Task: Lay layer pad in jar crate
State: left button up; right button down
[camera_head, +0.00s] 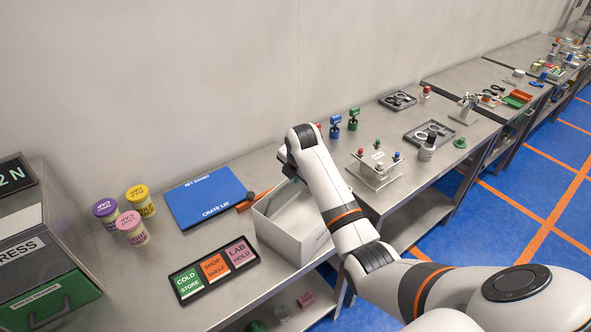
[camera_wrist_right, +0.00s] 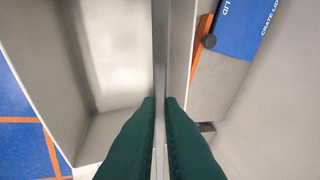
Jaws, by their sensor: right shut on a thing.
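The jar crate (camera_head: 287,243) is a white open box at the bench's front edge, left of my right arm. My right gripper (camera_head: 287,170) is over the crate's back side, mostly hidden by its own arm. In the right wrist view, its green fingers (camera_wrist_right: 160,105) are shut on a thin grey sheet, the layer pad (camera_wrist_right: 160,45), seen edge-on. The crate's pale inside (camera_wrist_right: 115,55) shows left of the pad. Whether the pad touches the crate, I cannot tell. My left gripper is out of view.
A blue crate lid (camera_head: 205,200) lies behind the crate, with an orange-handled tool (camera_head: 252,198) beside it. A black tray of labelled cards (camera_head: 214,268) sits left of the crate. Purple-, pink- and yellow-capped jars (camera_head: 131,228) stand further left. A metal fixture (camera_head: 375,170) stands right.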

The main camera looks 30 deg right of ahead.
jog(key=shift+f+b, duration=1)
jog(key=shift+f, duration=1.7)
jog(key=c, duration=1.5)
grip_release()
jog(key=b+v, duration=0.2)
jog(key=v, duration=1)
jog(key=shift+s+f, duration=0.1)
